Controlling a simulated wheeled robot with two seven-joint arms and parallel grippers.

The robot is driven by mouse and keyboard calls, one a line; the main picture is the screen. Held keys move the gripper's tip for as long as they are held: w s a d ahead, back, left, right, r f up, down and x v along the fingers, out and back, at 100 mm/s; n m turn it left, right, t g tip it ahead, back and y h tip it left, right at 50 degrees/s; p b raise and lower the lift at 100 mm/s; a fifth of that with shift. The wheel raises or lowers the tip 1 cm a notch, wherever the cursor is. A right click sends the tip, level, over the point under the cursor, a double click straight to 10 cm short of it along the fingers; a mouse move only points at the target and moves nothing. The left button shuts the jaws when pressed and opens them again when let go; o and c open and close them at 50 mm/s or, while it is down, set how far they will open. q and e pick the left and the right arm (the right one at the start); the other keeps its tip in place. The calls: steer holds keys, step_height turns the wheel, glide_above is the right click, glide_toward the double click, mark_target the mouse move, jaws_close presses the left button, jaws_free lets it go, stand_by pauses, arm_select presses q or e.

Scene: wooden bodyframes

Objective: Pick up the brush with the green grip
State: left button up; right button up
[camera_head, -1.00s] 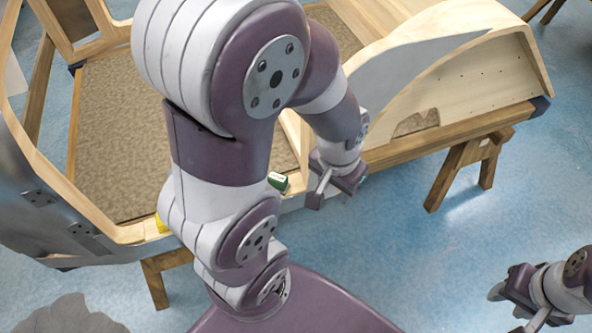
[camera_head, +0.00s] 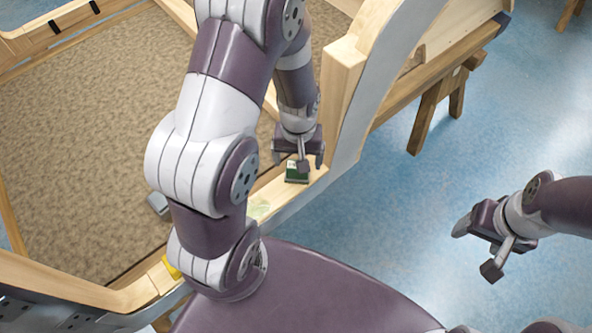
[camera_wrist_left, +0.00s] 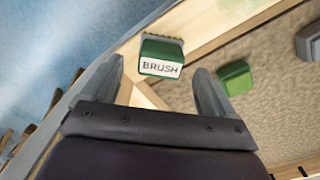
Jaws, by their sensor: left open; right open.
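The brush with the green grip (camera_head: 297,174) sits on the wooden rail of the frame, just below my left gripper (camera_head: 299,160) in the head view. In the left wrist view the brush (camera_wrist_left: 162,57) shows a white label reading BRUSH and lies ahead, between the line of the two fingers. My left gripper (camera_wrist_left: 160,80) is open with nothing between its fingers. The gripper partly covers the brush in the head view. My right gripper (camera_head: 477,248) is open and empty, over the blue floor at the right.
A second green block (camera_wrist_left: 236,78) and a grey block (camera_wrist_left: 309,42) show over the brown panel in the left wrist view. A yellow thing (camera_head: 172,267) is on the rail at lower left. A curved wooden side (camera_head: 365,75) rises right of the brush.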

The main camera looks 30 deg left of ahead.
arm_select(q)
step_height(320, 180, down, 5)
steer(key=shift+r, duration=0.15)
steer(key=shift+c, duration=0.3)
steer(key=c, duration=0.9)
steer(key=shift+c, duration=0.2)
steer(key=shift+r, duration=0.1)
step_height(320, 180, up, 10)
steer(key=shift+p, duration=0.5)
steer(key=shift+o, duration=1.4)
steer(key=shift+c, duration=0.7)
